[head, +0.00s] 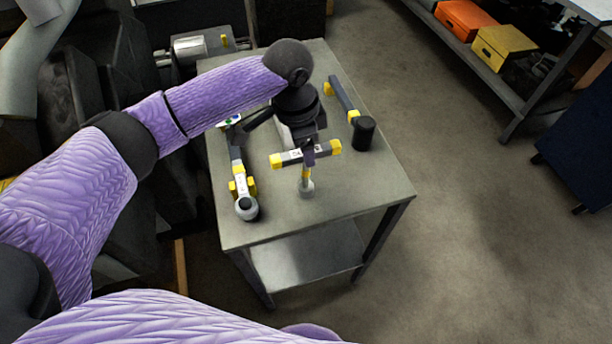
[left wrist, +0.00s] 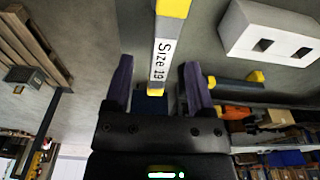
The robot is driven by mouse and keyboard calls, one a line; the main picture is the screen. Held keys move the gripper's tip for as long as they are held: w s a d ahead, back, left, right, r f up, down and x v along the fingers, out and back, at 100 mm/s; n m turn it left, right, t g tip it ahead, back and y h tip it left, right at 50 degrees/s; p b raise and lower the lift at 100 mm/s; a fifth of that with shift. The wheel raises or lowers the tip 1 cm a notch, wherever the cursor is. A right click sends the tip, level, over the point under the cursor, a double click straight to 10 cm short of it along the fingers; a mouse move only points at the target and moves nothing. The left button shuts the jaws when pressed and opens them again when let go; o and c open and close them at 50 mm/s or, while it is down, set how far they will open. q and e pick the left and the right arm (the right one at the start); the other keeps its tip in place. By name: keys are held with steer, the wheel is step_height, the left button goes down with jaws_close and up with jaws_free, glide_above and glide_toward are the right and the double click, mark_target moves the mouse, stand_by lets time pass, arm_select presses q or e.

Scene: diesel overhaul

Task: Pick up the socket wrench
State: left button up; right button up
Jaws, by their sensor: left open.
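The socket wrench (head: 288,159) is a T-shaped tool on the grey metal table. Its grey crossbar has yellow ends, and a short yellow stem ends in a grey socket near the table's front. In the left wrist view, a bar marked "Size 19" (left wrist: 163,58) with yellow ends runs between my fingers. My left gripper (head: 309,150) is over the crossbar's middle. It is open in the left wrist view (left wrist: 158,85), with a finger on either side of the bar and gaps showing. My arm and gripper hide part of the table. My right gripper is not in view.
On the table (head: 370,185), a yellow-banded tool with a round head (head: 243,190) lies left, and a black-headed mallet-like tool (head: 363,133) lies right. A white block with holes (left wrist: 270,35) shows in the wrist view. The table's front right is clear. A shelf with boxes (head: 503,43) stands farther right.

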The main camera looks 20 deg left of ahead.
mark_target(306, 174)
arm_select(q)
steer(key=f, duration=0.3)
steer(key=shift+w+d, duration=0.1)
steer(key=shift+w, duration=0.1)
steer(key=shift+r, duration=0.1)
jaws_close()
stand_by(1.0)
